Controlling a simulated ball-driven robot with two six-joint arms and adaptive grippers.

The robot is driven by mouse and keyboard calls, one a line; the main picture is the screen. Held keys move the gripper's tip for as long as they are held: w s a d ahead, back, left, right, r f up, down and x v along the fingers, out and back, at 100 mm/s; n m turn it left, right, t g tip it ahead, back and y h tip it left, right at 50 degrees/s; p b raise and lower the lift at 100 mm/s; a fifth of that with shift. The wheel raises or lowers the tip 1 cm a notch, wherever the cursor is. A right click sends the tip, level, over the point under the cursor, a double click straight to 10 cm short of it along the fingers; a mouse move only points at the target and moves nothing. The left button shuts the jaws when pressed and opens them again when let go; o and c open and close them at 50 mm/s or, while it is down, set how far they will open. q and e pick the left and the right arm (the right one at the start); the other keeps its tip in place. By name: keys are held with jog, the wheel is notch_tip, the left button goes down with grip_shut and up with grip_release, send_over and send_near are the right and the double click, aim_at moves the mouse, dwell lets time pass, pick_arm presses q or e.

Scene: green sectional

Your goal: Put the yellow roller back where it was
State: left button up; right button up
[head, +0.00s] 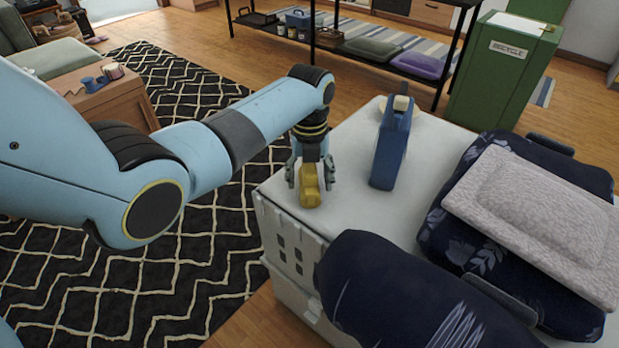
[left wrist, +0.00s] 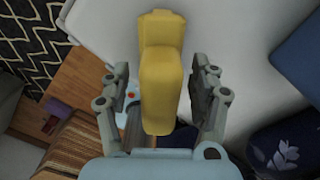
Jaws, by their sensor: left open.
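The yellow roller (head: 309,192) is on the white top of a crate-like box (head: 350,190), close to its left corner. My left gripper (head: 310,176) points down over it, with one finger on each side. In the left wrist view the yellow roller (left wrist: 162,75) lies between the open fingers of the left gripper (left wrist: 161,88), and a gap shows on the right side. My right gripper is not in view.
A blue bottle-like container (head: 391,150) stands just right of the roller on the white top. Dark blue floral cushions (head: 400,290) and a pale cushion (head: 540,215) crowd the right and front. A wooden table (head: 105,90) and green recycle bin (head: 500,75) are farther back.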

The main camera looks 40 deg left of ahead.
pick_arm(q)
notch_tip(320, 180, up, 10)
jog(key=shift+r+p, duration=0.2)
jog(key=shift+p, duration=1)
jog(key=shift+r, duration=0.6)
